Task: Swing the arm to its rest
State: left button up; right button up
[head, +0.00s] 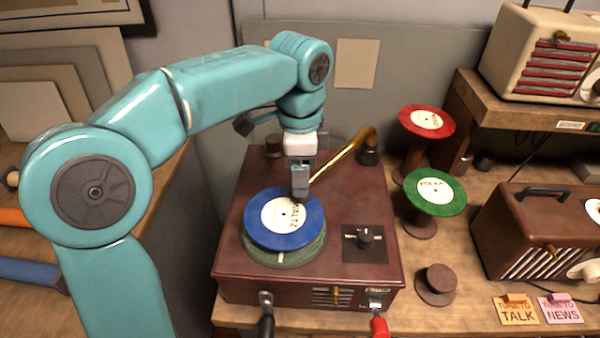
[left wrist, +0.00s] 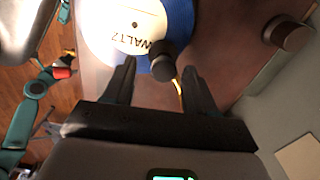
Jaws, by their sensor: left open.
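The record player (head: 230,240) is a dark red-brown box with a blue WALTZ record (head: 260,232) on its turntable. My left gripper (head: 300,190) points down at the arm's free end. In the left wrist view, the arm's dark round head (left wrist: 162,62) lies between the open fingers (left wrist: 160,72), over the blue record (left wrist: 183,22); contact cannot be told. A short dark post (head: 273,146) stands at the player's back left; it also shows in the left wrist view (left wrist: 287,33).
A red record (head: 426,121) and a green POLKA record (head: 437,190) sit on stands at the right. Front levers (head: 378,325) stick out. A wall panel (head: 420,70) stands behind.

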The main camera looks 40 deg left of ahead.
pick_arm(q)
jog(key=shift+w+a+f, duration=0.2)
jog(key=shift+w+f, duration=0.1)
jog(key=shift+f, duration=0.05)
jog(key=shift+s+d+r, duration=0.1)
jog(key=shift+s, duration=0.1)
jog(key=c, duration=0.7)
grip_shut()
